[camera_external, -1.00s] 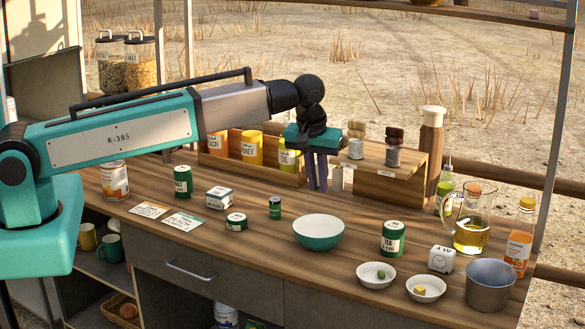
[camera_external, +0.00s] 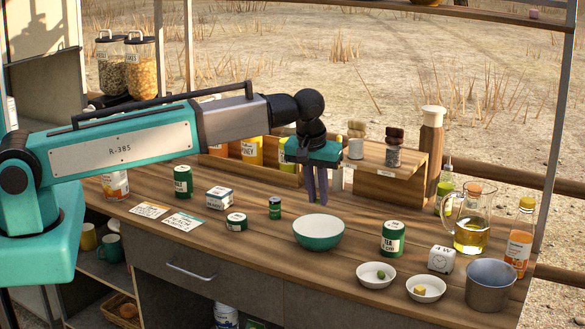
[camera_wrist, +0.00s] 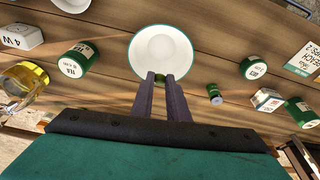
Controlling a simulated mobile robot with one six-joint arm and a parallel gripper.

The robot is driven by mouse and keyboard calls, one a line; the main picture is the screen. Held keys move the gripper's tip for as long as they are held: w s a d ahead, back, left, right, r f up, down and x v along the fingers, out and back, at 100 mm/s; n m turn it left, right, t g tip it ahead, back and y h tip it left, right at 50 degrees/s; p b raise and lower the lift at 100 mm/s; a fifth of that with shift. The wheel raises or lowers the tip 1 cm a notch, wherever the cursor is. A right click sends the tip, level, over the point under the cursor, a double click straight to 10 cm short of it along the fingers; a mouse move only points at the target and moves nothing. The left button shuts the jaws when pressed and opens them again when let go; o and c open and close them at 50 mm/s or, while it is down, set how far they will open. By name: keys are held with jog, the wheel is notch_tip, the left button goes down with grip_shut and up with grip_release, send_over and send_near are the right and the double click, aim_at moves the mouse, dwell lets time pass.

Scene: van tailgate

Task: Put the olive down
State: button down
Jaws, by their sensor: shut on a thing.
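My gripper (camera_external: 317,200) points down above the far side of the white bowl with a green outside (camera_external: 318,233). In the wrist view its two dark fingers (camera_wrist: 161,80) are shut on a small green olive (camera_wrist: 160,83) at their tips. The fingers hide part of the olive, and I cannot make it out in the external view. The bowl (camera_wrist: 160,48) lies just beyond the fingertips in the wrist view and looks empty. Another small green thing, like an olive (camera_external: 380,274), lies in a small white dish (camera_external: 366,280) at the front right.
A green tea tin (camera_external: 393,239), a small dish with a yellow cube (camera_external: 426,289), a white block (camera_external: 441,259) and a metal pot (camera_external: 490,286) stand at right. A small green can (camera_external: 275,208) stands left of the bowl. A wooden riser (camera_external: 390,180) is behind.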

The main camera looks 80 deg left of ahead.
aim_at(317, 220)
jog(key=shift+f+b, duration=2.05)
jog(key=shift+f, duration=1.8)
jog(key=c, duration=1.6)
grip_release()
jog(key=shift+r, duration=0.1)
jog(key=shift+r+p, duration=2.05)
jog(key=shift+r, duration=1.35)
jog(key=shift+d, duration=0.1)
